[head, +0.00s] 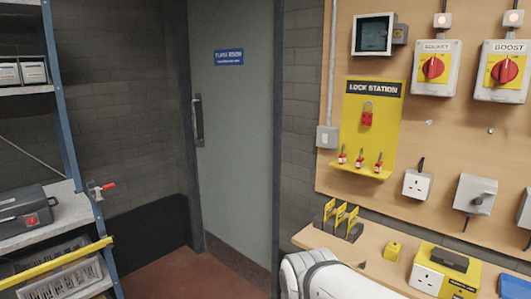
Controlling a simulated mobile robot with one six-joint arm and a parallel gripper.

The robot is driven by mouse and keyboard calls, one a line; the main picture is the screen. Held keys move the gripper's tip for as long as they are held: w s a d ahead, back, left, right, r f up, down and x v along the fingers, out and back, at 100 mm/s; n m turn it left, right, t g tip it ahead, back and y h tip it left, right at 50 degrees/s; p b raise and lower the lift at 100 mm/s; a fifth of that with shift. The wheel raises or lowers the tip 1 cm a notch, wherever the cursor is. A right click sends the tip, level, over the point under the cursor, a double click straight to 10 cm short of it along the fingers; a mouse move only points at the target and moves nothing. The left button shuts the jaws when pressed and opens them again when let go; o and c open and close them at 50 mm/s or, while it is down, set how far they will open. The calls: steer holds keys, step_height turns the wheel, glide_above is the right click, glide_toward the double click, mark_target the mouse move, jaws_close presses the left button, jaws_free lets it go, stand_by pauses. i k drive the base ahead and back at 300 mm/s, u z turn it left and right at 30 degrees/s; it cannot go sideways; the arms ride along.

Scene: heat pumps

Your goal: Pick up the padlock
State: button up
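A yellow lock station board (388,100) hangs on the wooden wall panel at the right of the head view. Three small red padlocks stand in a row on its lower ledge: a left one (343,155), a middle one (360,159) and a right one (378,163). They look upright, with dark upper parts, and are small in the picture. Above them hangs a larger red item with a metal loop (367,118); I cannot tell if it is a padlock or a lockout hasp. A white link of my arm shows at the bottom, below the board. My gripper is out of view.
Red-knob switches (433,68) are at upper right. Metal shelving (62,120) stands left; floor shows before the door.

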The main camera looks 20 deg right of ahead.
mark_target(343, 158)
steer(key=z, duration=0.05)
steer(key=i, duration=1.3)
steer(key=z, duration=0.7)
